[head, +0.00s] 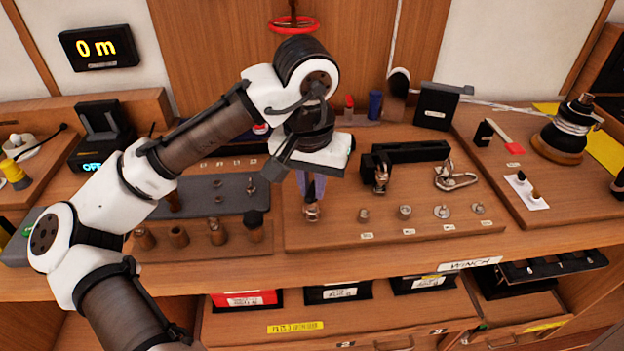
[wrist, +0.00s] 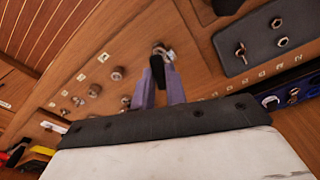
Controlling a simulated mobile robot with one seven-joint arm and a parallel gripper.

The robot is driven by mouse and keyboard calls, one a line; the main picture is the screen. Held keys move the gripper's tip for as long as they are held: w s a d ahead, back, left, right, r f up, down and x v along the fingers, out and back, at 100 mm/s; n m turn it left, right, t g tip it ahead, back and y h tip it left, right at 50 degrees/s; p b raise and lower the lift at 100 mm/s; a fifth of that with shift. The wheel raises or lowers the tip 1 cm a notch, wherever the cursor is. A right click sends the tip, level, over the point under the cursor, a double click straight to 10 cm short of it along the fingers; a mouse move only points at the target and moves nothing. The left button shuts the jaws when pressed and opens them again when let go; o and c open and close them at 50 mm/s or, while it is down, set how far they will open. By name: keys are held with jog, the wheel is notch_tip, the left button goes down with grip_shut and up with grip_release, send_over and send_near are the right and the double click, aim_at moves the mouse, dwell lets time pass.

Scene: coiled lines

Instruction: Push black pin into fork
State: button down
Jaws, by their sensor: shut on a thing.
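My gripper (head: 312,190) points down at the left part of the wooden fittings board, its purple fingers close together. In the wrist view my gripper (wrist: 160,76) is shut on a small black piece, which looks like the black pin (wrist: 157,67). A shiny metal fitting, which looks like the fork (head: 312,212), stands right at the fingertips. It also shows in the wrist view (wrist: 168,53), just beyond the black piece. The fingers hide part of both, and I cannot tell whether the pin is inside the fork.
A black bar (head: 410,152) with a metal fitting (head: 381,176) and a shackle (head: 455,179) lie to the right. Several small metal parts line the board's front. A grey tray (head: 200,194) and brown cylinders (head: 179,237) are to the left.

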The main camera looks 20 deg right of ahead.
jog(key=shift+f+b, duration=0.5)
jog(key=shift+f, duration=0.6)
jog(key=c, duration=1)
grip_release()
jog(key=shift+r, duration=0.1)
notch_tip(320, 180, up, 5)
jog(key=p, duration=0.5)
